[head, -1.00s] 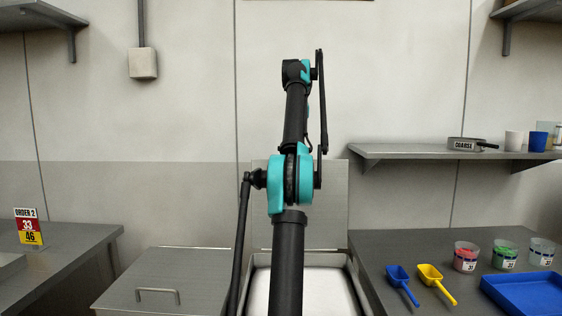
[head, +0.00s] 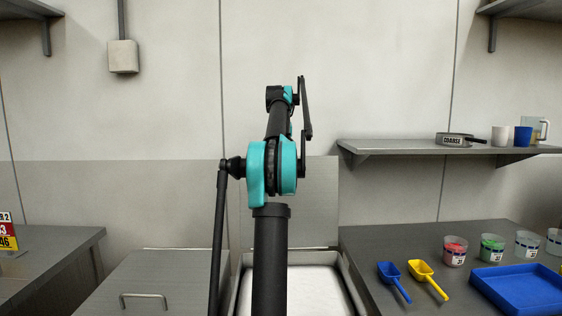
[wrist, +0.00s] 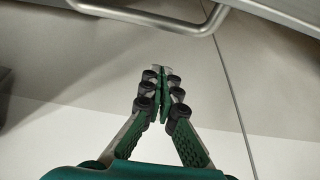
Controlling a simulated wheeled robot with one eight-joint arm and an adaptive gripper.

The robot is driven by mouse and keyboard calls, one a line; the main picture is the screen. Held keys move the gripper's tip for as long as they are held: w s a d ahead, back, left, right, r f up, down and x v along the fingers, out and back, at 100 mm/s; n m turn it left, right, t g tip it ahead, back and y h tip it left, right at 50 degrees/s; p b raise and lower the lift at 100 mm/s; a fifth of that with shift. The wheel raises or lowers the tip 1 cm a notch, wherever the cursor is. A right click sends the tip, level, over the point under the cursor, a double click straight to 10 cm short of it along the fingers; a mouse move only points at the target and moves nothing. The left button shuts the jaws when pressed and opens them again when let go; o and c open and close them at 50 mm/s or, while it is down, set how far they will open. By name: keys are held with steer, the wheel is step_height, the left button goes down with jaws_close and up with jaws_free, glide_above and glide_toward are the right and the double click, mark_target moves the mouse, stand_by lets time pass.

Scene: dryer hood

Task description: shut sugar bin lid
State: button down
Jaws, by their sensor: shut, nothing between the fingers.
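An open bin (head: 354,284) stands at the bottom middle of the head view, with white contents (head: 318,288). Its lid (head: 322,200) stands raised behind it against the wall; my arm hides part of both. No label shows on the bin. My gripper (wrist: 162,70) is shut and empty in the wrist view; it is hidden in the head view. A bar handle (wrist: 152,22) on a metal panel shows at the top of the wrist view, beyond the fingertips and apart from them.
A closed bin lid with a handle (head: 143,297) lies to the left. The right counter holds a blue scoop (head: 392,279), a yellow scoop (head: 426,276), several cups and a blue tray (head: 520,288). A wall shelf (head: 400,150) is above it.

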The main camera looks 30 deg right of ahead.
steer(key=shift+s+a, duration=0.55)
steer(key=shift+s, duration=0.35)
steer(key=shift+s+a, duration=0.5)
steer(key=shift+s, duration=0.35)
steer(key=shift+s, duration=0.1)
